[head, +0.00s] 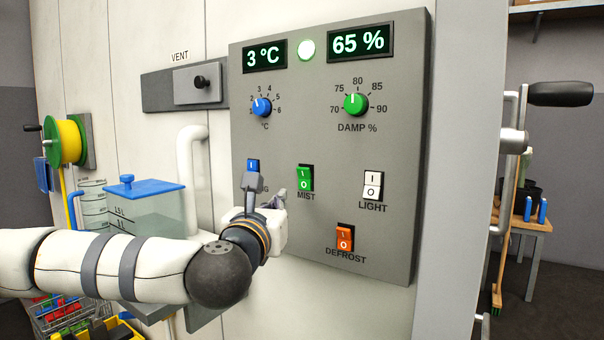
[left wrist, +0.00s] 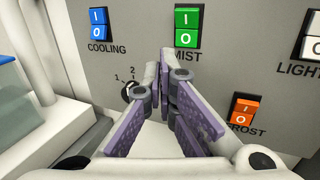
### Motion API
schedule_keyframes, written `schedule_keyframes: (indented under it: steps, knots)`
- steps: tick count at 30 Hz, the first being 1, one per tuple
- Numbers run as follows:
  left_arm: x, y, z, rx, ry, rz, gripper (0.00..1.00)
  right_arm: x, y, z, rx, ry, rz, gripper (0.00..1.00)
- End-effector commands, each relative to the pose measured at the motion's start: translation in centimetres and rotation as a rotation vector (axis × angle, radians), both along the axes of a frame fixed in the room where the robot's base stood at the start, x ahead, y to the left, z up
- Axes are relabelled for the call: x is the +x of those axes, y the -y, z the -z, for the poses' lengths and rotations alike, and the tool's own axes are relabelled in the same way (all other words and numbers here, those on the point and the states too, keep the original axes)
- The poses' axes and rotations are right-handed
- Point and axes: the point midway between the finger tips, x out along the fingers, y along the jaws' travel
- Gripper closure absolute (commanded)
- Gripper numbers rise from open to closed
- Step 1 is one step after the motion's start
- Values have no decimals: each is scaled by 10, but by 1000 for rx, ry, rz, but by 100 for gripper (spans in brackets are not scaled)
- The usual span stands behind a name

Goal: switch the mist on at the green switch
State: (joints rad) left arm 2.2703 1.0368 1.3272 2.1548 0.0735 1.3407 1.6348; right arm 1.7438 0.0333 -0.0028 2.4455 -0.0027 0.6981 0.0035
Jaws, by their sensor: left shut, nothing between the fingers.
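The green mist switch (head: 305,178) is on the grey control panel (head: 395,225), above the label MIST. It is a rocker marked I at the top and O at the bottom; I cannot tell which side is pressed in. In the left wrist view the green switch (left wrist: 187,25) is at the top, just beyond the fingers. My left gripper (head: 281,197) is in front of the panel, just left of and slightly below the green switch. In the left wrist view my left gripper (left wrist: 166,62) has its fingertips together with nothing between them. My right gripper is out of view.
The blue cooling switch (head: 253,166) is left of the green one, partly behind my gripper. The white light switch (head: 373,185) is to the right, the orange defrost switch (head: 345,237) below. Displays read 3 °C and 65 %. A water tank (head: 150,212) stands left.

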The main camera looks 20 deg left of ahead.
Motion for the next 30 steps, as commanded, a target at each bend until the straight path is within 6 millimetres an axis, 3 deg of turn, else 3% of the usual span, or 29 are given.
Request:
schedule_keyframes:
  steps: [6,12,30]
  knots:
    - [28,4,-11,0,0,0,100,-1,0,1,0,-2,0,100]
    - [42,6,-17,0,-1,1,100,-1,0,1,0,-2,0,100]
    - [44,6,-18,0,-1,0,100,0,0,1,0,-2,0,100]
